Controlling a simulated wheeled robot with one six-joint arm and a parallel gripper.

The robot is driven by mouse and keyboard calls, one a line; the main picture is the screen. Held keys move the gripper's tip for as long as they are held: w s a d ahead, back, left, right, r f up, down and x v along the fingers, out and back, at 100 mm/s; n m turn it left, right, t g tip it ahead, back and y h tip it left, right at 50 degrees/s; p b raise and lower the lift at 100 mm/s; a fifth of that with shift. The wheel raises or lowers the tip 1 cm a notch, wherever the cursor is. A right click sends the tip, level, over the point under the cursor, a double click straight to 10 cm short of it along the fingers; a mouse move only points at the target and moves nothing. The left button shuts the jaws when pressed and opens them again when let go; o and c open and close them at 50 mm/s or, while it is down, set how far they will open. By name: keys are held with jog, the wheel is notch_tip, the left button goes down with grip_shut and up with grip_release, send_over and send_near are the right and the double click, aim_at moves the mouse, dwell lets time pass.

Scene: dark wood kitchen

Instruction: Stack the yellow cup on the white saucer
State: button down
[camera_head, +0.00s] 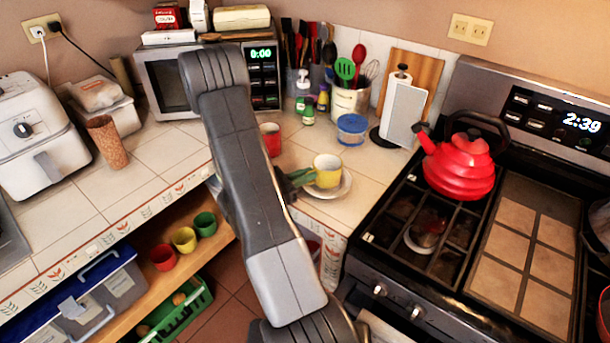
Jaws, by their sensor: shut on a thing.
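The yellow cup (328,172) is upright at the counter corner, left of the stove. The white saucer (344,187) lies on the tiled counter directly under it, its rim showing to the right and below. The cup looks in or just above the saucer's middle; I cannot tell whether they touch. My gripper (311,177) reaches in from the left and is shut on the left side of the yellow cup. My arm hides part of the gripper and the counter behind it.
A red cup (270,138) stands behind my arm. A blue-lidded container (352,129) and paper towel holder (403,110) stand behind the saucer. The stove with a red kettle (458,168) is right. Red, yellow (184,240) and green cups stand on the lower shelf.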

jog(key=shift+f+b, duration=0.35)
jog(key=c, duration=1.5)
grip_release()
jog(key=shift+r, duration=0.1)
jog(key=shift+s+a+r+p, duration=0.1)
jog(key=shift+a+r+p, duration=0.05)
jog(key=shift+r+p, duration=0.25)
jog(key=b+v, duration=0.2)
jog(key=v, duration=0.9)
jog(key=shift+s+a+b, duration=0.25)
jog(key=shift+a+b, duration=0.05)
jog(key=shift+b, duration=0.05)
jog(key=shift+d+f, duration=0.1)
jog(key=shift+f, duration=0.05)
